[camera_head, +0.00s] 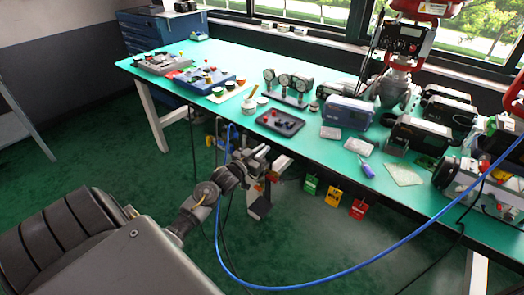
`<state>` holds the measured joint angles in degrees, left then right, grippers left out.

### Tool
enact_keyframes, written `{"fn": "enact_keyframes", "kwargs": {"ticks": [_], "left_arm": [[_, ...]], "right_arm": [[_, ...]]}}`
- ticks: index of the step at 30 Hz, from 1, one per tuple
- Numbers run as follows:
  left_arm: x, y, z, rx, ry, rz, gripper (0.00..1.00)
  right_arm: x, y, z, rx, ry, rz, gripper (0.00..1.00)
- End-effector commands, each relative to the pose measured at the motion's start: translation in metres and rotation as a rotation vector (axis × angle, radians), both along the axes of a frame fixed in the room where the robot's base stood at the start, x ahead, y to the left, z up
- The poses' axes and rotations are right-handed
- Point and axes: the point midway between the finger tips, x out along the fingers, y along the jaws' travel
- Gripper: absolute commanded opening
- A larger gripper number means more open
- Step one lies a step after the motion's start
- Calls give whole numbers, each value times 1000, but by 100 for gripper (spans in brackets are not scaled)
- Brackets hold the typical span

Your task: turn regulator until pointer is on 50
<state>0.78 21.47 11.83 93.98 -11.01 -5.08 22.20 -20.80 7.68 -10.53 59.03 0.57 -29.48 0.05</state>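My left arm reaches in from the lower left, and my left gripper (262,160) is in front of the table's front edge, below the pressure gauges. It is small and dark here, and I cannot tell whether its fingers are apart. Several round pressure gauges (285,82) stand in a row on a small stand on the table; their pointers and numbers are too small to read. A red and grey valve assembly (400,50) stands at the back right. I cannot tell for sure which part is the regulator. My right gripper is not in view.
The green table (330,150) holds a dark tray with red parts (280,122), a blue instrument box (346,115) and several devices on the right. A blue hose (330,278) loops in front. Coloured tags (333,196) hang from the front edge. The floor in front is clear.

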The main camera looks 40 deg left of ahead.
Motion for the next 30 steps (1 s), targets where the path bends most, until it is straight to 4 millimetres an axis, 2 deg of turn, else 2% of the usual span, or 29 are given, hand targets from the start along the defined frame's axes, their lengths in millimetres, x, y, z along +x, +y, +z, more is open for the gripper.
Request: {"fn": "enact_keyframes", "kwargs": {"ticks": [11, 21, 30], "left_arm": [[0, 1, 0, 2, 0, -18, 0], [0, 2, 0, 5, 2, -200, 0], [0, 2, -2, 3, 0, -395, 0]], "right_arm": [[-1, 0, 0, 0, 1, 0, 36], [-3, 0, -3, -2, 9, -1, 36], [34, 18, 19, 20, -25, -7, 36]]}}
